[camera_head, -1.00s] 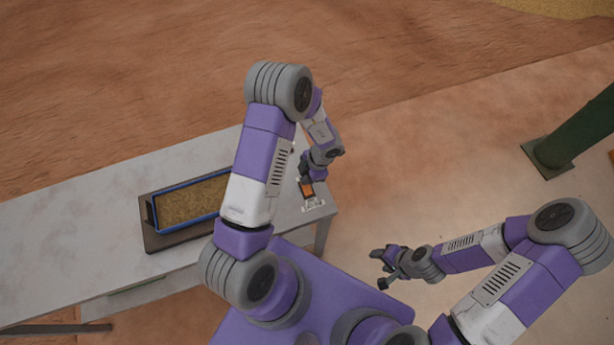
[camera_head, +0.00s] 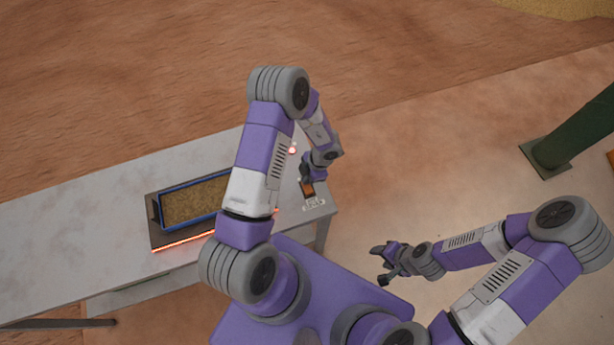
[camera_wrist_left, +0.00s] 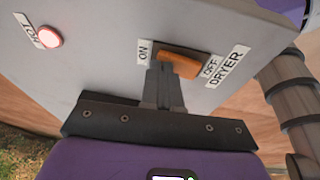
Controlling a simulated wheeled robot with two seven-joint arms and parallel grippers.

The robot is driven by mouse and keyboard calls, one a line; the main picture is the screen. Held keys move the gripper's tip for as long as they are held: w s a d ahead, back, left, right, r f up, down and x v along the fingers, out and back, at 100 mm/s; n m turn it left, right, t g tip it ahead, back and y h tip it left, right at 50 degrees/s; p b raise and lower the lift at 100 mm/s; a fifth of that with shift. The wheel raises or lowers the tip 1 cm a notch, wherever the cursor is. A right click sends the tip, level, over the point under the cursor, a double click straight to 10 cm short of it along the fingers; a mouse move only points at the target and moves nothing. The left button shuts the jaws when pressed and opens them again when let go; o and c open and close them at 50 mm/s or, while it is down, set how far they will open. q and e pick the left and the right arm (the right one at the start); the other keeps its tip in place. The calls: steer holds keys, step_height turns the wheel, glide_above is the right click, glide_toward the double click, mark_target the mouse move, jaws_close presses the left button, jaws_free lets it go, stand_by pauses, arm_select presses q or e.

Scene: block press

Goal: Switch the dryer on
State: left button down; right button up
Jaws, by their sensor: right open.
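The dryer's orange switch (camera_wrist_left: 180,64) sits on the grey table between the ON label (camera_wrist_left: 145,52) and the OFF label (camera_wrist_left: 211,67), with a DRYER label (camera_wrist_left: 227,67) beyond. The switch also shows small in the head view (camera_head: 307,188). My left gripper (camera_wrist_left: 164,72) looks shut and empty. Its fingertips are at the ON-side end of the switch; contact cannot be told. The dryer's dark base (camera_head: 157,238) has a glowing red-orange strip along its front edge. A red lamp (camera_wrist_left: 49,37) beside the HOT label (camera_wrist_left: 28,30) is lit. My right gripper (camera_head: 380,263) is open and empty.
A blue-rimmed tray (camera_head: 162,216) of brown granular material rests on the dryer base, partly hidden by my left arm. The table (camera_head: 70,235) is bare at left. A green post (camera_head: 580,130) stands at right, away from the table.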

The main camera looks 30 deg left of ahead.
arm_select(q)
steer(key=shift+s+d+f, duration=0.2)
steer(key=shift+s+d, duration=0.05)
steer(key=shift+s, duration=0.2)
steer(key=shift+r+p, duration=0.5)
steer(key=shift+p, duration=0.2)
steer(key=r+p, duration=0.3)
steer(key=shift+w+a+r, duration=0.2)
steer(key=shift+w+a, duration=0.1)
steer(key=shift+w, duration=0.1)
steer(key=w+r, duration=0.4)
steer(key=r, duration=0.5)
steer(key=shift+r+p, duration=0.15)
steer(key=shift+p, duration=0.25)
